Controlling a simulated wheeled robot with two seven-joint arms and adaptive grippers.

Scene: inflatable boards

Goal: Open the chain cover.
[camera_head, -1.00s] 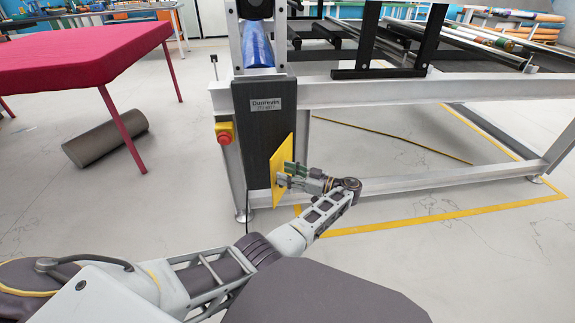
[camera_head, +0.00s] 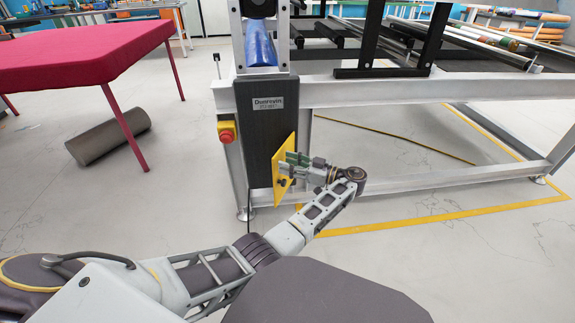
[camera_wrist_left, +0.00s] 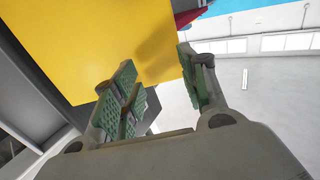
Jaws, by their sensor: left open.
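The yellow chain cover (camera_head: 278,190) is a flat plate at the lower right side of the dark machine panel (camera_head: 256,150). It stands at an angle out from the panel in the head view. My left gripper (camera_head: 288,168) is at the cover's right side, with its fingers open. In the left wrist view the yellow cover (camera_wrist_left: 85,45) fills the upper left. The left gripper (camera_wrist_left: 160,90) shows its green pads spread apart, one set before the cover and one finger by its right edge. Whether they touch it, I cannot tell. My right gripper is not in view.
A red emergency button on a yellow box (camera_head: 227,132) is left of the panel. The white machine frame (camera_head: 400,90) extends right. A red table (camera_head: 80,50) and a grey roll (camera_head: 108,140) are at the left. The floor in front is clear.

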